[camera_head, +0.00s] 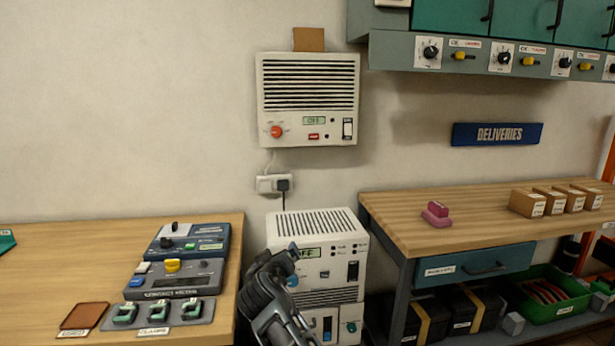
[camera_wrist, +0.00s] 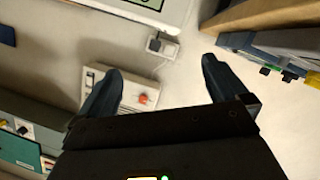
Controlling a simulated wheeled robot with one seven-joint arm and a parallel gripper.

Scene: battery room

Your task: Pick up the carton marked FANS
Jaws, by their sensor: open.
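Several small brown cartons stand in a row at the right of the wooden bench under the DELIVERIES sign, in the head view. They are a front left carton (camera_head: 527,203), two middle cartons (camera_head: 549,201) and (camera_head: 570,199), and a right carton (camera_head: 589,196). Each has a white label too small to read, so I cannot tell which is marked FANS. My gripper (camera_wrist: 162,84) is open and empty in the wrist view, its dark fingers apart. In the head view my arm is in front of the white floor unit, well left of the cartons. No carton is recognisable in the wrist view.
The deliveries bench (camera_head: 465,220) carries a pink object (camera_head: 436,214) left of the cartons, with free wood between. Above hangs a grey cabinet (camera_head: 490,58). The white floor unit (camera_head: 318,225) stands between the benches. Meters and clamps sit on the left bench (camera_head: 215,290).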

